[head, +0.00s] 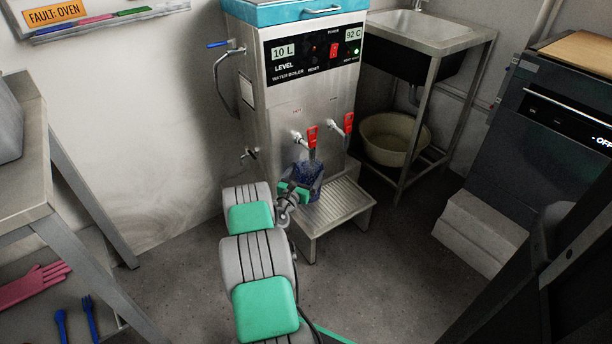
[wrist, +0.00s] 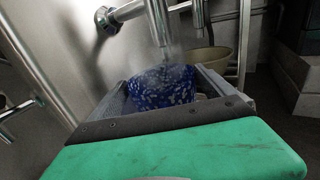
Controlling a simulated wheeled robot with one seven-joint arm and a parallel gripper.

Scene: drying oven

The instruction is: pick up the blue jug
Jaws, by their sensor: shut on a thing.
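The blue jug (head: 309,176) is dark blue with pale speckles. In the head view it is in front of the water boiler (head: 277,115), just below the left tap with the red handle (head: 312,137). In the wrist view the jug (wrist: 165,88) sits between the two fingers of my gripper (wrist: 170,95), directly under a metal spout (wrist: 157,25). My gripper is shut on the jug. Pale steam shows around the jug's top. My gripper also shows in the head view (head: 303,188), where my arm partly hides the jug. I cannot tell whether the jug touches the stand below.
A ribbed metal step (head: 340,203) stands under the taps. A second red-handled tap (head: 347,122) is to the right. A beige basin (head: 395,140) sits under the sink table (head: 425,30). A dark oven (head: 550,130) is at right and a metal table (head: 25,190) at left.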

